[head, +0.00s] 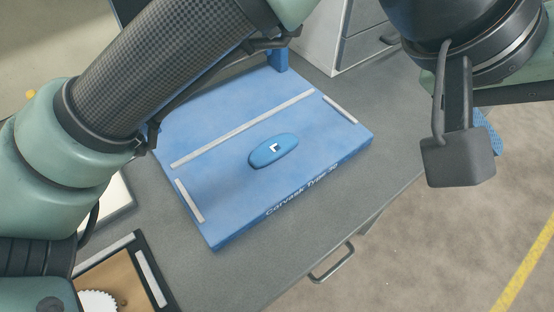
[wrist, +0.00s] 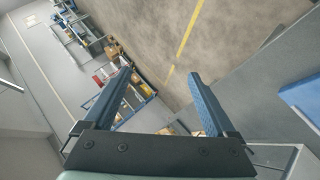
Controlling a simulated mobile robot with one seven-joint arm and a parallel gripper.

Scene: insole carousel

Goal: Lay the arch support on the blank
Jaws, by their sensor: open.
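A blue oval pad (head: 273,150) with a white corner mark lies on the blue board (head: 225,225) in the head view. It may be the arch support, but I cannot tell for certain. No insole blank can be made out in either view. My gripper (wrist: 160,78) is open and empty in the wrist view, its two blue fingers spread apart over distant floor. In the head view only a bit of a blue finger (head: 487,132) shows at the right, behind my wrist, well apart from the pad and off the board's right side.
The blue board has pale strips and printed lettering and sits on a grey bench (head: 240,278) with a handle (head: 332,263) at its front. A brown tray (head: 120,272) with a white toothed disc (head: 97,301) is at lower left. A light drawer cabinet (head: 345,35) stands behind. Open floor lies right.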

